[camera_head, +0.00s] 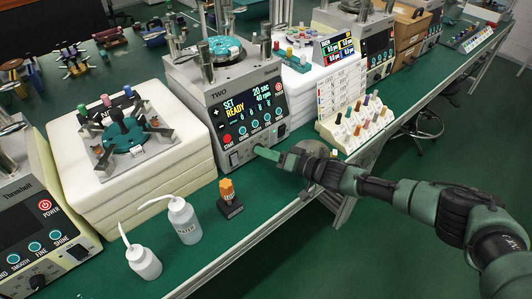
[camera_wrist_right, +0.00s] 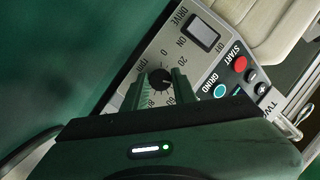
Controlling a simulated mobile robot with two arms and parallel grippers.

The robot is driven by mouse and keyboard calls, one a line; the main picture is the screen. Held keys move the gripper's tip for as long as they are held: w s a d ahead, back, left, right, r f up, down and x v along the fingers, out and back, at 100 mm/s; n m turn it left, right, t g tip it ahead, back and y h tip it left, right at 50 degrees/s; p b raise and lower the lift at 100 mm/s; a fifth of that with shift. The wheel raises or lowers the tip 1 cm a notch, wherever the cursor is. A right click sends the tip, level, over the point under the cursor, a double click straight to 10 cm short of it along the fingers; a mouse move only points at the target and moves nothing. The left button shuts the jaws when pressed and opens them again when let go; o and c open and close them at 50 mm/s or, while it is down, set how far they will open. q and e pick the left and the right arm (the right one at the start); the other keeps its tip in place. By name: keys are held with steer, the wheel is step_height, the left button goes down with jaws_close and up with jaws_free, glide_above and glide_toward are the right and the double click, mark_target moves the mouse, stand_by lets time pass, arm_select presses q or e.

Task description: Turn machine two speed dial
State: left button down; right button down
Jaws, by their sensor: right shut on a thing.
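Machine two (camera_head: 206,99) is a grey box labelled TWO, with a lit screen (camera_head: 250,107) reading SET READY, 20 sec and what looks like 40 rpm. My right gripper (camera_head: 262,152) reaches its lower front panel from the right. In the right wrist view the speed dial (camera_wrist_right: 161,78) is a black round knob with a numbered scale around it. The fingers of my right gripper (camera_wrist_right: 160,88) lie on both sides of the dial, shut on it. In the head view the gripper mostly hides the dial. My left gripper is not in view.
A drive switch (camera_wrist_right: 203,33) and a red START button (camera_wrist_right: 240,63) sit close to the dial. A water bottle (camera_head: 184,220), a second white bottle (camera_head: 143,262) and an orange-topped block (camera_head: 228,198) stand on the green bench in front. A rack of colored-top pieces (camera_head: 358,128) stands right of the gripper.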

steer(key=c, duration=1.1)
jaws_free()
steer(key=shift+c, duration=0.2)
steer(key=v, duration=0.7)
steer(key=shift+s+d+r, duration=0.1)
steer(key=shift+s+d, duration=0.15)
steer(key=shift+d, duration=0.1)
